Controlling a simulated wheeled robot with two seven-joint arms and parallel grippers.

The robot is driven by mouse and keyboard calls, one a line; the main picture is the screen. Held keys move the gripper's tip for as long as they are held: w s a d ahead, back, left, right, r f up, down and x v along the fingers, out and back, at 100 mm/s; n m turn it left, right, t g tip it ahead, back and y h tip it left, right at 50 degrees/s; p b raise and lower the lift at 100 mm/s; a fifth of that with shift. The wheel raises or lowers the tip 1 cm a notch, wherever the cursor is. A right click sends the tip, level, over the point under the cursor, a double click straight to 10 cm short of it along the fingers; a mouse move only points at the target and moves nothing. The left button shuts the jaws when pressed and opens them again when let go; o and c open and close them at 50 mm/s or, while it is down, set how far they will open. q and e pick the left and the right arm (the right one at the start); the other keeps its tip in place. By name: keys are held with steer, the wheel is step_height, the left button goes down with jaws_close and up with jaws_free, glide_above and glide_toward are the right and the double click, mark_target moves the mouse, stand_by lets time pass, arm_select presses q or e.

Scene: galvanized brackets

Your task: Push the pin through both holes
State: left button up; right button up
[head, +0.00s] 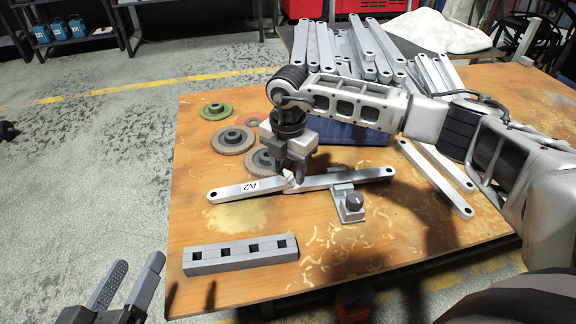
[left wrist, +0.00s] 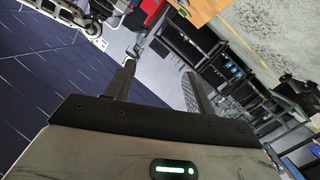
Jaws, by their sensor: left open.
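A galvanized bracket labelled A2 (head: 235,191) lies on the wooden table, its right end meeting the left end of a second bracket (head: 345,178). My right gripper (head: 292,182) points down at this meeting place and hides the holes there. A small pale piece shows at its fingertips; I cannot tell whether it is the pin or whether the jaws are shut on it. No pin shows clearly elsewhere. My left gripper (head: 128,288) is open and empty, off the table's front left edge; its spread fingers also show in the left wrist view (left wrist: 157,88).
A clamp with a dark knob (head: 354,201) stands at the second bracket. A grey block with square holes (head: 240,254) lies in front. Gears (head: 232,140) lie behind, beside a blue bin (head: 350,134). Spare brackets (head: 365,50) pile up at the back.

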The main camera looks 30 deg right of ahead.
arm_select(q)
steer(key=shift+f, duration=0.1)
arm_select(e)
step_height(320, 180, up, 3)
steer(key=shift+r+p, duration=0.1)
steer(key=shift+p, duration=0.65)
arm_select(q)
steer(key=p, duration=0.2)
steer(key=a+m+g+y+p, duration=0.1)
steer(key=p, duration=0.1)
steer(key=shift+s+a+f+m+y, duration=0.1)
steer(key=shift+s+f+m+y, duration=0.05)
steer(key=shift+f+m+y, duration=0.2)
arm_select(e)
step_height(320, 180, up, 13)
